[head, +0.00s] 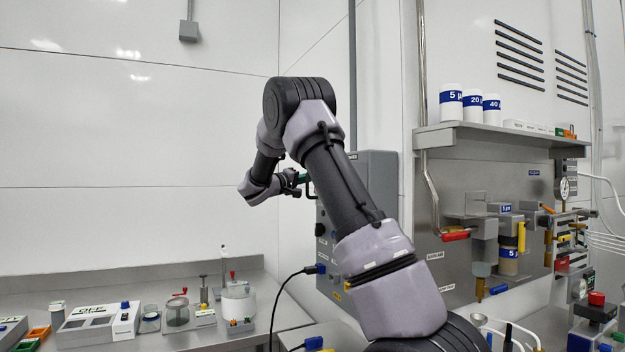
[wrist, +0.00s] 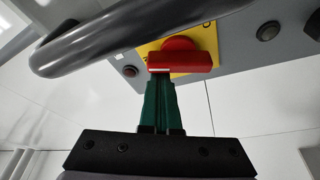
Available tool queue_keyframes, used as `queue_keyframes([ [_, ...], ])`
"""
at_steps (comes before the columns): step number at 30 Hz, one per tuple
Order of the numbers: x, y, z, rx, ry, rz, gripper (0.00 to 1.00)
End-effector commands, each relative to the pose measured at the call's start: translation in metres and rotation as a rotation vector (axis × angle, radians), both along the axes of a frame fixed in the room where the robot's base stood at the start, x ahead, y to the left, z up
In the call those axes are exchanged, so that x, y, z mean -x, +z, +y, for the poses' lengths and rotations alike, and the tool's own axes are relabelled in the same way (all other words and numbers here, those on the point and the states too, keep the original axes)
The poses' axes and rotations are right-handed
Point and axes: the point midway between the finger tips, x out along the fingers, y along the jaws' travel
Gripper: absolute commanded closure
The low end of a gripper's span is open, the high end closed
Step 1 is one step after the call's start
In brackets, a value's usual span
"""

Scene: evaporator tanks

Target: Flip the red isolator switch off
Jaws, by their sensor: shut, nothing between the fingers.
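The red isolator switch (wrist: 184,60) shows in the wrist view as a red bar handle with a round red hub, on a yellow plate (wrist: 148,50) on a grey panel. My gripper (wrist: 161,78) has green fingers, shut together and empty. Their tips are right at the near edge of the red bar, toward its left end; I cannot tell whether they touch it. In the head view my gripper (head: 304,180) is at the left side of the grey cabinet (head: 376,180), and my arm hides much of the cabinet. The switch cannot be made out there.
A thick dark curved bar (wrist: 110,38) crosses the upper left of the wrist view, close to the fingers. Dark round buttons (wrist: 268,31) sit on the panel. A bench (head: 190,335) with instruments is at lower left. A shelf (head: 480,133) with white containers is at right.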

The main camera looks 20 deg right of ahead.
Motion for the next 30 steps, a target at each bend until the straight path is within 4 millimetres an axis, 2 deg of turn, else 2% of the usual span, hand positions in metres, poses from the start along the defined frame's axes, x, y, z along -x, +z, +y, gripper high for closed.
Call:
queue_keyframes([
  [24,0.019,-0.006,-0.002,-0.026,-0.005,-0.768,1.00],
  [30,0.022,-0.008,-0.003,-0.031,-0.007,-0.908,1.00],
])
